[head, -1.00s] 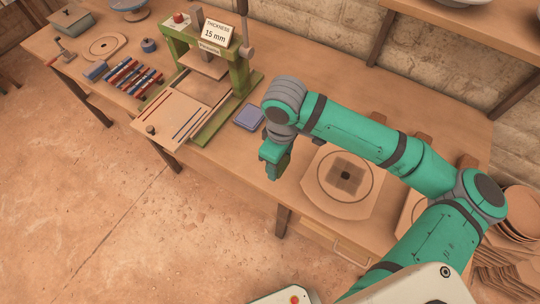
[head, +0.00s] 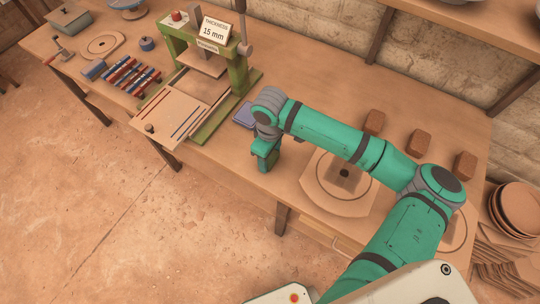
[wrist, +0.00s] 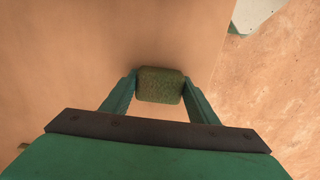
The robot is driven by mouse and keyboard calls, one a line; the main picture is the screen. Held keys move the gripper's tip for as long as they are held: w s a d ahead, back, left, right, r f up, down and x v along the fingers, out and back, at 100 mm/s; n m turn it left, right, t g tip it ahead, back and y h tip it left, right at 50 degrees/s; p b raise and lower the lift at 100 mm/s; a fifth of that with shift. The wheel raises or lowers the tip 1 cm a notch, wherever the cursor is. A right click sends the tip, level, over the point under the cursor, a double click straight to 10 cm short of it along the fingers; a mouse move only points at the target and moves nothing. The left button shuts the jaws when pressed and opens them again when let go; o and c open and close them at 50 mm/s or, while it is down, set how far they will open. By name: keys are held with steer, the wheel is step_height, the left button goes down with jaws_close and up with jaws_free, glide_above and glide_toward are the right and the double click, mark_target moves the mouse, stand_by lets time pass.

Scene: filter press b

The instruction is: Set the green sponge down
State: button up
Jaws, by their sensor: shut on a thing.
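The green sponge (wrist: 160,87) is a small, dark green block in the wrist view. My gripper (wrist: 160,82) is shut on it, with one finger against each side. Beneath it is the tan tabletop (wrist: 85,45); I cannot tell whether the sponge touches it. In the head view my gripper (head: 266,164) points down near the front edge of the workbench (head: 300,110), between the green press and a round-marked board. The sponge cannot be made out there.
The green press (head: 236,75) with its "15 mm" sign stands left. A bluish-purple pad (head: 241,117) lies just behind my wrist. The board (head: 335,205) lies to the right, with brown blocks (head: 420,141) behind it. The bench edge and floor (wrist: 275,95) are close on the right in the wrist view.

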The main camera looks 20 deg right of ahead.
steer(key=shift+f, duration=0.1)
steer(key=o, duration=0.9)
steer(key=shift+o, duration=0.2)
step_height(320, 180, up, 12)
steer(key=shift+r, duration=0.2)
steer(key=shift+f, duration=0.1)
